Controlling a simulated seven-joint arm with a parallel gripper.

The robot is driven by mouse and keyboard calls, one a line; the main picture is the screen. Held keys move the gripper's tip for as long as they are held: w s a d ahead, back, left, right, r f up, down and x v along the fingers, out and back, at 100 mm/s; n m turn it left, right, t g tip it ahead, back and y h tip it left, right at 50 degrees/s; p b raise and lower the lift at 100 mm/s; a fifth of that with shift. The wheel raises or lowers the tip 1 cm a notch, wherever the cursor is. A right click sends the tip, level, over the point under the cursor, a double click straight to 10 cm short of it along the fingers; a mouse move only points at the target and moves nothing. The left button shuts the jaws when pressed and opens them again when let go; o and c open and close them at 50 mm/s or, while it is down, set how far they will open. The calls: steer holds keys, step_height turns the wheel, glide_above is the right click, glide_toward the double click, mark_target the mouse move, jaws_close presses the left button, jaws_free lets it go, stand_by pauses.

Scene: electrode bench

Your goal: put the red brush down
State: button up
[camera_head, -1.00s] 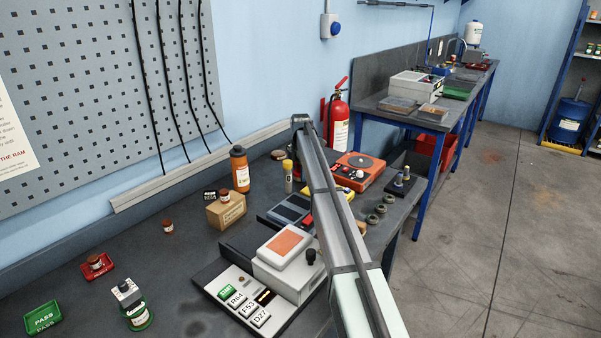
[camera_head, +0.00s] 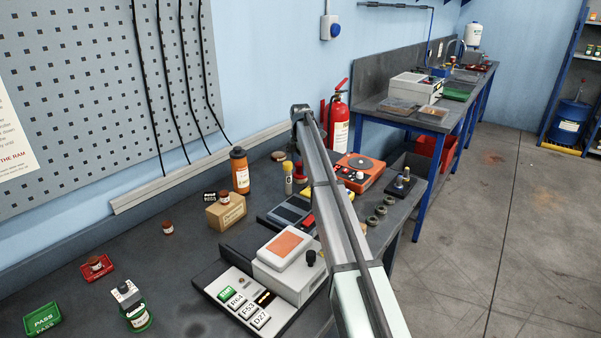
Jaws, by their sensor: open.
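A small red piece (camera_head: 300,172) stands just left of my arm, behind the yellow-capped bottle (camera_head: 288,178). It may be the red brush, but it is too small and partly covered to tell. My arm crosses the right half of the bench, from the bottom edge up to a grey joint near the wall. My gripper does not show; the arm seems to hide it. I cannot see whether anything touches the red piece. Another red part (camera_head: 308,220) shows at the dark panel device (camera_head: 285,212), partly behind the arm.
An orange turntable device (camera_head: 358,170) and several dark round pieces lie right of the arm. An orange bottle (camera_head: 239,171), a cardboard box (camera_head: 226,212), a white-grey instrument (camera_head: 290,270), a red tray (camera_head: 97,269) and a green tray (camera_head: 42,318) stand to the left. Bare bench lies between them.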

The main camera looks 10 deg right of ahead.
step_height(320, 180, up, 8)
steer(key=shift+f, duration=0.1)
stand_by(0.4)
